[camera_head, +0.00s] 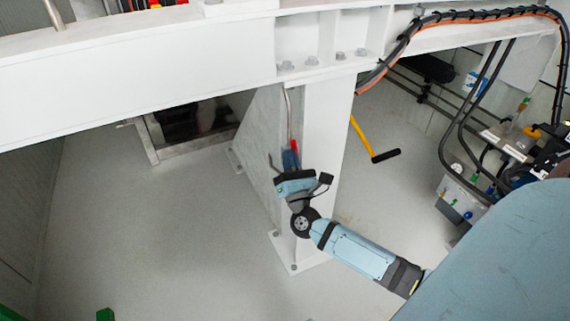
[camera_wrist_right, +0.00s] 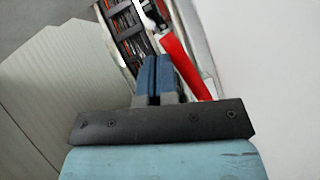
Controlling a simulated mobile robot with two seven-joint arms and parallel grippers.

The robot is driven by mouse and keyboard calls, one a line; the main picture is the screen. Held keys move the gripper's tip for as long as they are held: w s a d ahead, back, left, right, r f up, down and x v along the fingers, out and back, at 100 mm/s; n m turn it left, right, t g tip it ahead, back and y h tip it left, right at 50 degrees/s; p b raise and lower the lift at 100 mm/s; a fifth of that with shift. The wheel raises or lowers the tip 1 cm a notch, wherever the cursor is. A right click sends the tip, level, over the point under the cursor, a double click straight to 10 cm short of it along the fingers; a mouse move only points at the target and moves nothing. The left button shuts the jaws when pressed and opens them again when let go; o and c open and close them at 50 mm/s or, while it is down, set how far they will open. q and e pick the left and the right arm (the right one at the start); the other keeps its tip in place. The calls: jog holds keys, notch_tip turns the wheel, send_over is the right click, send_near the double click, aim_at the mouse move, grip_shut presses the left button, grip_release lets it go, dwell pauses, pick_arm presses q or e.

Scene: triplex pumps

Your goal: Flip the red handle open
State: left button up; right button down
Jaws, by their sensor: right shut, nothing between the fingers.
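The red handle (camera_wrist_right: 182,58) is a slim red bar in the right wrist view. In the head view only a small red part of the handle (camera_head: 295,146) shows, at the lower end of a thin grey pipe (camera_head: 289,115) beside the white post. My right gripper (camera_head: 290,157) is at the handle, its blue fingers together with nothing between them. The fingers also show in the right wrist view (camera_wrist_right: 154,66). I cannot tell whether they touch the handle. My left gripper is not in view.
The white post (camera_head: 322,140) stands right beside my right gripper, under a large white beam (camera_head: 140,70). A yellow lever with a black grip (camera_head: 385,156) is to the right. Cables and valves crowd the right side.

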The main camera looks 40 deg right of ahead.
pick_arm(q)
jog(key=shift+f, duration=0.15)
pick_arm(e)
jog(key=shift+s+d+r+m+g+h, duration=0.1)
jog(key=shift+d+m+g+h, duration=0.2)
jog(key=shift+m+h, duration=0.25)
jog(key=shift+d+r+m+g+h, duration=0.1)
jog(key=shift+d+m+g+h, duration=0.2)
jog(key=shift+m, duration=0.45)
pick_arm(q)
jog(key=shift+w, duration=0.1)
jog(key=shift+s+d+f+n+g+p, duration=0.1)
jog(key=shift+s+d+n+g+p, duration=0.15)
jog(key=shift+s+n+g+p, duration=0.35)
pick_arm(e)
jog(key=v, duration=1.3)
jog(key=shift+s+a+f, duration=0.15)
jog(key=shift+s+a, duration=0.1)
jog(key=shift+s, duration=0.05)
